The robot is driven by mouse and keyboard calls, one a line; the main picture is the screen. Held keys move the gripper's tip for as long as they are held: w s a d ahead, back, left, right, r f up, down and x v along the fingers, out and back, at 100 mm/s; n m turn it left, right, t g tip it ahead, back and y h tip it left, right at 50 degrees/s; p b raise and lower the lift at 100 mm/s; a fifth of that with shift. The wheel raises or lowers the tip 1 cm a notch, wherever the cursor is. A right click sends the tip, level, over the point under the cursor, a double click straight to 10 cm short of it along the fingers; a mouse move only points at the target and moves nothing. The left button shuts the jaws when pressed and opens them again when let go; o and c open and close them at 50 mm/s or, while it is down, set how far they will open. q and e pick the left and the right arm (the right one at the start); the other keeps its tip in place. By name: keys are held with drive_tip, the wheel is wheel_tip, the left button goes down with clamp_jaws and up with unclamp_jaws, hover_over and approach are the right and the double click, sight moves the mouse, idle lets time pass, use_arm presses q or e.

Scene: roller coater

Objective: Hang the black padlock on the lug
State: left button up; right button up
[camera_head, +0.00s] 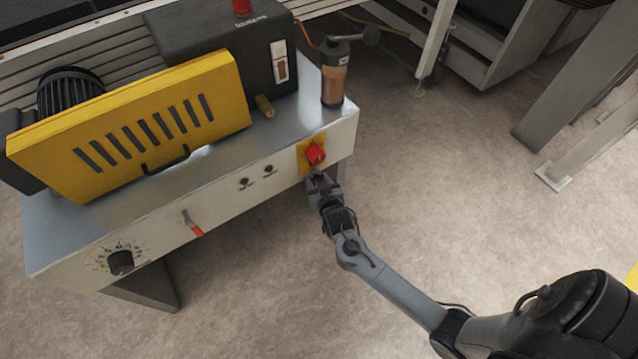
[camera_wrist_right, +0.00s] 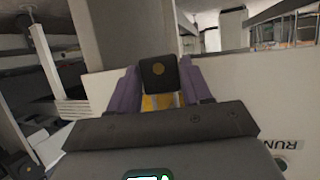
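The black padlock (camera_wrist_right: 158,72), with a round brass spot on its face, sits between the purple fingers of my right gripper (camera_wrist_right: 160,88) in the right wrist view. The fingers press against both its sides. In the head view my right gripper (camera_head: 321,182) is just below the red rotary switch (camera_head: 315,153) on its yellow plate (camera_head: 304,160), at the right end of the machine's front panel. The padlock is too small to make out clearly there. The padlock's shackle and the lug cannot be told apart in either view. My left gripper is not in view.
The machine's front panel (camera_head: 228,195) carries two small buttons, an orange-tipped lever (camera_head: 193,224) and a black dial (camera_head: 120,262). A yellow guard (camera_head: 130,125) and a copper-coloured cylinder (camera_head: 333,84) stand on top.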

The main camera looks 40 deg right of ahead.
drive_tip(key=shift+o, duration=1.7)
drive_tip(key=shift+d, duration=0.15)
